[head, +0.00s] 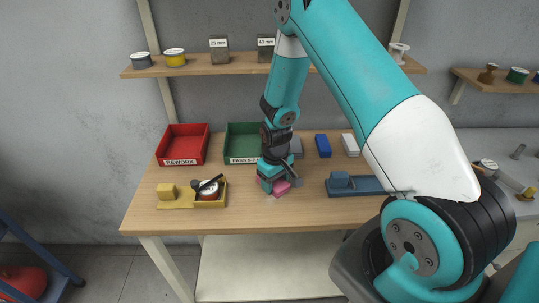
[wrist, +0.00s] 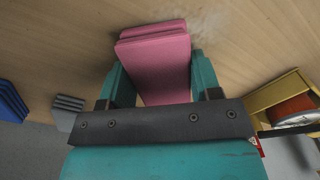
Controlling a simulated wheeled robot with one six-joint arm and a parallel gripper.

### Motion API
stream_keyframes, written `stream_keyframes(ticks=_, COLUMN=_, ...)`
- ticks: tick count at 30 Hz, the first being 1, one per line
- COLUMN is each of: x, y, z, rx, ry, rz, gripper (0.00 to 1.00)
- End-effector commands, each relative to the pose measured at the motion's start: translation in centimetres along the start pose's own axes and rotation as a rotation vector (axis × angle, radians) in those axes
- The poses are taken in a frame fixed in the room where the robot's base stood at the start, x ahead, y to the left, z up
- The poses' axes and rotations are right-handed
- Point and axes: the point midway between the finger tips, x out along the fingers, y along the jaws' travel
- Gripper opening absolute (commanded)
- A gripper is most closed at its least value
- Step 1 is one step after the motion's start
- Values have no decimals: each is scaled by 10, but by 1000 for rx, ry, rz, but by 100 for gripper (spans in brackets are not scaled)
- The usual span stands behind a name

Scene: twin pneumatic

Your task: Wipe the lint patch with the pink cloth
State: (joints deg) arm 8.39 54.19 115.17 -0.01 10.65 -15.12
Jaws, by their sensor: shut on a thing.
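The pink cloth (wrist: 155,62) is a folded pad between the two fingers of my gripper (wrist: 158,85) in the wrist view. My gripper is shut on it. In the head view the pink cloth (head: 281,188) shows below my gripper (head: 274,180), low over the middle of the wooden table. I cannot tell whether it touches the top. The lint patch (wrist: 205,25) is a faint whitish smudge on the wood, just beside the cloth's far right edge in the wrist view. Part of it may be hidden under the cloth.
The wooden table (head: 240,218) is clear at its front. A red REWORK tray (head: 184,140) and green PASS tray (head: 240,137) stand behind. A yellow holder (head: 176,203) is at left, a blue-grey fixture (head: 358,187) at right. Blue (head: 323,146) and white (head: 350,145) blocks lie behind.

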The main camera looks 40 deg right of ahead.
Motion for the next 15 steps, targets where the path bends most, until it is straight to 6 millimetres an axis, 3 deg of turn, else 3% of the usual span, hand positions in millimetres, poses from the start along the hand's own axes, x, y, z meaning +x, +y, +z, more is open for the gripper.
stream_keyframes(ticks=3, x=-1, y=4, z=-2, rx=-2, ry=0, rz=0, gripper=39)
stream_keyframes(ticks=6, x=-23, y=4, z=-3, rx=-2, ry=4, rz=1, gripper=39)
stream_keyframes(ticks=15, x=-48, y=4, z=-2, rx=-2, ry=1, rz=0, gripper=39)
